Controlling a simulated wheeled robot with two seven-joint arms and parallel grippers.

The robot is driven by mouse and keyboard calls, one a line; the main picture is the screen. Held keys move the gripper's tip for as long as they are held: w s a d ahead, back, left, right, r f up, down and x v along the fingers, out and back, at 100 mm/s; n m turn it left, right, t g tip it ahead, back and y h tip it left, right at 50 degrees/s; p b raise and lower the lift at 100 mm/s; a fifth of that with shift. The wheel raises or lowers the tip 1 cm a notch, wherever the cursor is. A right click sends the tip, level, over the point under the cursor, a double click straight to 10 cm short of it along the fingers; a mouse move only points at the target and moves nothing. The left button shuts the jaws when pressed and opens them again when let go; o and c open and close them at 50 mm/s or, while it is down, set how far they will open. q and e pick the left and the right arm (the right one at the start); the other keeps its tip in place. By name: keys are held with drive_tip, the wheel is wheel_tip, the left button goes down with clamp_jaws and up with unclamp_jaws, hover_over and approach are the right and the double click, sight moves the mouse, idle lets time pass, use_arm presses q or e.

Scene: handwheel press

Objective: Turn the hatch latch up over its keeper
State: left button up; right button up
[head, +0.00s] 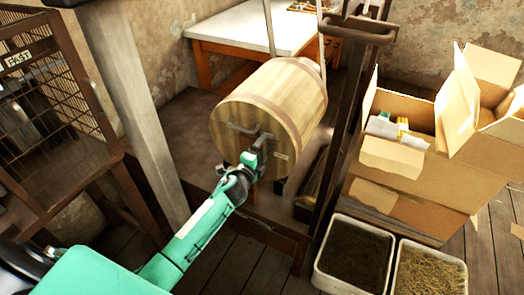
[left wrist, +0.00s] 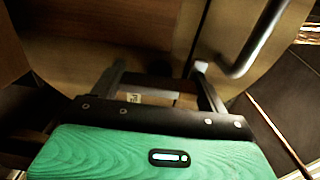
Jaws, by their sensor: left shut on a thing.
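A wooden barrel (head: 285,95) lies on its side, its round end facing me. A dark bar handle (head: 240,128) is on that end; it also shows at the upper right in the left wrist view (left wrist: 255,42). My left gripper (head: 251,158) is at the barrel end, just below and right of the handle. It is shut on a small dark part, seemingly the hatch latch (head: 264,139). In the left wrist view the fingers (left wrist: 160,82) reach to the wood, with something dark between them. The latch's exact angle and the keeper are hard to make out. My right gripper is not in view.
A dark metal post (head: 345,120) stands right of the barrel. Open cardboard boxes (head: 425,185) and two bins, one with dark filling (head: 353,258), one with straw (head: 428,275), are at the right. A wire cage (head: 45,90) is at the left, a white-topped table (head: 245,28) behind.

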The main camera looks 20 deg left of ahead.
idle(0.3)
use_arm(q)
drive_tip(key=o, duration=1)
drive_tip(key=shift+s+a, duration=0.2)
drive_tip(key=shift+s, duration=2.1)
drive_tip(key=shift+s+a, duration=0.2)
drive_tip(key=shift+s, duration=2.1)
drive_tip(key=shift+s+a, duration=0.2)
drive_tip(key=shift+s, duration=2.1)
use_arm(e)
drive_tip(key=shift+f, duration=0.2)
use_arm(q)
drive_tip(key=shift+f, duration=0.1)
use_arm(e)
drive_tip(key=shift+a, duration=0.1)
